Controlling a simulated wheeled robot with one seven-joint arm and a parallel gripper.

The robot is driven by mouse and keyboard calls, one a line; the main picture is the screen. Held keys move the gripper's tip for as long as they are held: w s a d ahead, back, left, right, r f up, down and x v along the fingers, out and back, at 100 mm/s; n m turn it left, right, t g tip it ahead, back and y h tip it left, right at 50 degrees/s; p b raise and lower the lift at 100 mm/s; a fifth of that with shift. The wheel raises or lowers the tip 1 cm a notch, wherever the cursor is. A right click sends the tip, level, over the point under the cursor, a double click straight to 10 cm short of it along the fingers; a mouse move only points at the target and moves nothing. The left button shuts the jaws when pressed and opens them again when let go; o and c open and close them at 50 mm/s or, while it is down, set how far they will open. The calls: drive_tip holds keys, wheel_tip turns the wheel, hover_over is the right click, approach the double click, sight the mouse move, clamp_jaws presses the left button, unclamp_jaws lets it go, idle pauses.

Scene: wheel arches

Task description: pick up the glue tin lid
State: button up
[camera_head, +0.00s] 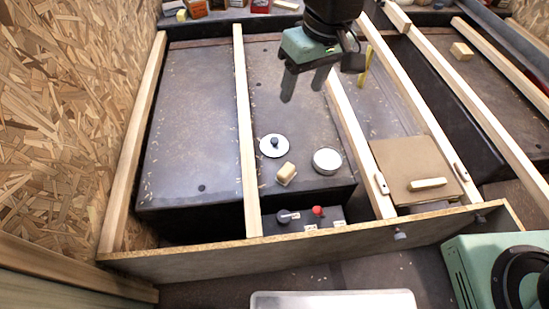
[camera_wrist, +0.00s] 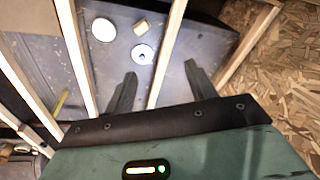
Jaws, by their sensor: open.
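The glue tin lid (camera_head: 274,146) is a pale round disc with a dark knob in its middle. It lies on the dark panel between two wooden battens, close to the left one. It also shows in the wrist view (camera_wrist: 142,54), beyond my fingertips. A round pale-topped tin (camera_head: 327,161) stands to its right, and shows in the wrist view too (camera_wrist: 104,29). My gripper (camera_head: 303,86) is open and empty, raised above the panel on the far side of the lid. Its two fingers also show apart in the wrist view (camera_wrist: 161,72).
A small wooden block (camera_head: 286,173) lies close to the lid. Wooden battens (camera_head: 246,120) flank this bay. A dark box with a red knob (camera_head: 318,211) sits at the near end, behind a front board (camera_head: 300,235). A brown board (camera_head: 410,163) lies to the right.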

drive_tip(key=t+b, duration=0.2)
drive_tip(key=b, duration=1.2)
approach(274, 140)
drive_tip(key=shift+m+h, duration=0.3)
drive_tip(key=shift+m, duration=0.1)
drive_tip(key=shift+b+x, duration=4.05)
drive_tip(key=shift+x, duration=0.3)
drive_tip(key=shift+a+r, duration=0.1)
drive_tip(key=shift+a, duration=0.05)
drive_tip(key=c, duration=1.1)
